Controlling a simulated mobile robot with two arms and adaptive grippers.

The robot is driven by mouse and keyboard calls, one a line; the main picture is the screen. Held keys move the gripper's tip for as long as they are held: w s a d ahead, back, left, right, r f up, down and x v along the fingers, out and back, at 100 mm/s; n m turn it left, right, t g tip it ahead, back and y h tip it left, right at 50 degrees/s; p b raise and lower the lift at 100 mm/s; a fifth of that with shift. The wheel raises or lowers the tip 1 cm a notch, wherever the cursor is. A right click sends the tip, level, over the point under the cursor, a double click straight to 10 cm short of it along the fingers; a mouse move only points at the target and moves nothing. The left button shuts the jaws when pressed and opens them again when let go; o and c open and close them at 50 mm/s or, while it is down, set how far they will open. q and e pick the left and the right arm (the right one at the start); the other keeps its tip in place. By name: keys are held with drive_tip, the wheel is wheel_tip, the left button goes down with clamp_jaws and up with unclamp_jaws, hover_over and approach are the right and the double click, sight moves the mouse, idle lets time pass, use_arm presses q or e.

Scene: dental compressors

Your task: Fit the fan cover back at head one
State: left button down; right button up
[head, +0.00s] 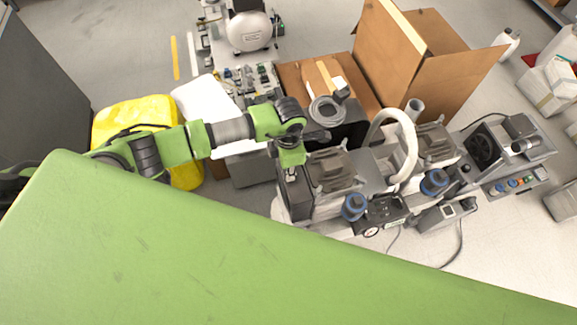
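The compressor (368,175) stands in the middle of the head view, with two grey finned heads, a white hose arching between them and blue-capped filters in front. A dark box-shaped cover (300,206) is at the left end of the left head (333,172); it looks like a fan cover, upright against or very close to that head. My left gripper (291,176) points down at the cover's top edge. Its fingers are too small to show whether they grip it. A dark fan housing (485,150) shows at the right end. My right gripper is not in view.
An open cardboard box (445,70) and a black case with a coiled grey hose (326,110) stand behind the compressor. A yellow bag (135,115) lies at left. Another compressor with a white tank (250,31) is at the back. My own green part hides the lower foreground.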

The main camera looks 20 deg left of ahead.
use_arm(q)
wheel_tip(320, 180, down, 18)
drive_tip(key=b, duration=1.3)
drive_tip(key=shift+r, duration=0.2)
drive_tip(key=shift+f+b, duration=0.25)
drive_tip(key=shift+b, duration=0.2)
idle(1.1)
drive_tip(key=c, duration=1.3)
unclamp_jaws()
wheel_tip(320, 180, up, 7)
drive_tip(key=p, duration=0.5)
